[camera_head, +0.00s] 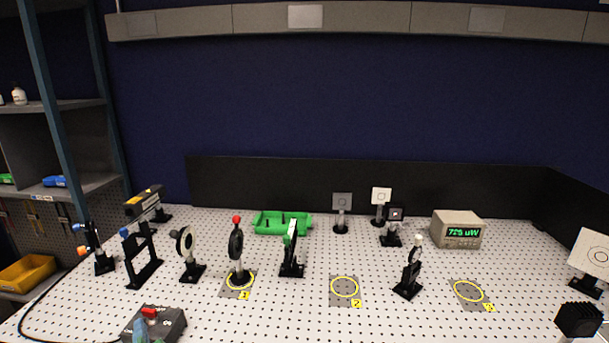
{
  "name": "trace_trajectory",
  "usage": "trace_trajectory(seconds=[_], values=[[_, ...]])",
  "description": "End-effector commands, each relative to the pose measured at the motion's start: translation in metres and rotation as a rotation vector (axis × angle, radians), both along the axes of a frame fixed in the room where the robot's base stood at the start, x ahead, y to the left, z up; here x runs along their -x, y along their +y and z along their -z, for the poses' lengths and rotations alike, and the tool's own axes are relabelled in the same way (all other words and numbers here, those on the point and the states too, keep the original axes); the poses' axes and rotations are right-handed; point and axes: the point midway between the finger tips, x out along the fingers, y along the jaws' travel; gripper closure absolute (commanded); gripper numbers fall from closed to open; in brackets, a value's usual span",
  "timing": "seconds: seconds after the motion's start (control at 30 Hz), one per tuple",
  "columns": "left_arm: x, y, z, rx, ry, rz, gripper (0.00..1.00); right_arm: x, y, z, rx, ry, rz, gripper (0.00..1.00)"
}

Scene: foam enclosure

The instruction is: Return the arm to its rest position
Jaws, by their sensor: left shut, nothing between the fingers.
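My left gripper (140,328) shows only as teal fingertips at the bottom edge, low on the left. They are together and hold nothing. They appear in front of a dark control box (172,325) with a red switch (149,311) on top; I cannot tell whether they touch it. The rest of my left arm is below the picture. My right gripper is not in view.
Several black optics mounts stand on the white perforated table (310,315), including one with a red knob (237,220). A green tray (282,223) and a lit meter (457,230) stand at the back. A finned black block (579,319) is at the front right.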

Motion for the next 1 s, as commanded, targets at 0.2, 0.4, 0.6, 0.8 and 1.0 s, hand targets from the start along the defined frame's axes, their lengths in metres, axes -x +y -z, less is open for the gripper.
trace_trajectory(seconds=[0.2,0.4,0.6,0.8,1.0], values=[[0.047,-0.024,0.057,0.313,0.081,-0.036,1.0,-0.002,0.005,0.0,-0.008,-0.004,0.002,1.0],[0.102,-0.059,0.104,0.605,0.203,-0.088,1.0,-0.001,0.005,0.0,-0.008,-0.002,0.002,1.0],[0.165,-0.1,0.136,0.856,0.362,-0.161,1.0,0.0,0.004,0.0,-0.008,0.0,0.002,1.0],[0.232,-0.142,0.15,1.061,0.549,-0.245,1.0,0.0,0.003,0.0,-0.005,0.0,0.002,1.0],[0.244,-0.153,0.195,1.101,0.627,-0.287,1.0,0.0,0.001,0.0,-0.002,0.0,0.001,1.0]])
